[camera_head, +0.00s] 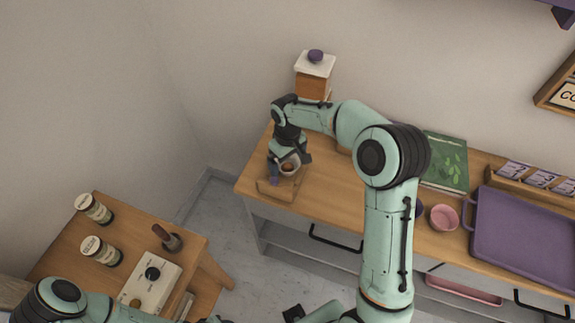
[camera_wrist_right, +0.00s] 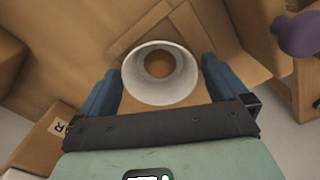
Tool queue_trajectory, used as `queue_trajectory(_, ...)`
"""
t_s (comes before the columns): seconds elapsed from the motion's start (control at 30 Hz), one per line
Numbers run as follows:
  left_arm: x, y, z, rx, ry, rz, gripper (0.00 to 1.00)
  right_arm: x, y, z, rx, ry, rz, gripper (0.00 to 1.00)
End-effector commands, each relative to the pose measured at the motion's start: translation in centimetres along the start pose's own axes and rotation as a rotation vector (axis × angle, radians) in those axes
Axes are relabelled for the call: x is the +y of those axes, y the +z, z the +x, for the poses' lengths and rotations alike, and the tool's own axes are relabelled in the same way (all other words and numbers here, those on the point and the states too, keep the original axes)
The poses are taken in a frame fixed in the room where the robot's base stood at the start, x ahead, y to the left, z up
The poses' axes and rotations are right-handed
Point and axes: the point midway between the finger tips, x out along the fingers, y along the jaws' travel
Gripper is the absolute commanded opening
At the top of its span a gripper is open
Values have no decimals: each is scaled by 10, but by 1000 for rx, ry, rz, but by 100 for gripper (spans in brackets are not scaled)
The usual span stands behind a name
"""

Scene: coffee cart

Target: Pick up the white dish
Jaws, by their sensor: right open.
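The white dish (camera_head: 291,161) is a small round bowl with a brown inside, at the left end of the wooden counter. In the right wrist view the white dish (camera_wrist_right: 137,84) shows from above, its pale rim ringing a brown centre. My right gripper (camera_head: 284,169) is over it, pointing down. Its two blue fingers (camera_wrist_right: 161,70) are open, one on each side of the dish, with a narrow gap visible at either side. Whether the dish is clear of the wood below cannot be told. My left arm shows at the lower left; its gripper is not in view.
A wooden block or stand (camera_head: 268,188) is at the dish's place on the counter. A wooden canister with a white lid (camera_head: 313,85) stands behind. A green book (camera_head: 445,160), pink bowl (camera_head: 444,217) and purple tray (camera_head: 525,238) are to the right. A side table (camera_head: 150,232) holds jars.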

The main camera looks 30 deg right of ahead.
Motion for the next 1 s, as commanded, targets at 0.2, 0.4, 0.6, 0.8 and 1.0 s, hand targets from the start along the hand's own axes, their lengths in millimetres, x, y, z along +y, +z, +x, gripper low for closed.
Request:
queue_trajectory(0.2, 0, 0, 0, 0, 0, 0, 46, 0, 0, 0, 0, 0, 0, 53)
queue_trajectory(0.4, 0, 0, 0, 0, 0, 0, 46, 0, 0, -1, 1, 0, 0, 52)
queue_trajectory(0.6, 1, -1, -2, 1, 0, 0, 46, 0, -1, -12, 3, 1, -1, 52)
queue_trajectory(0.8, 4, -4, -7, 6, 2, 2, 46, 0, -2, -57, 9, 2, 1, 52)
queue_trajectory(1.0, 10, -10, -18, 15, 5, 5, 46, 0, -2, -118, 9, 2, -1, 52)
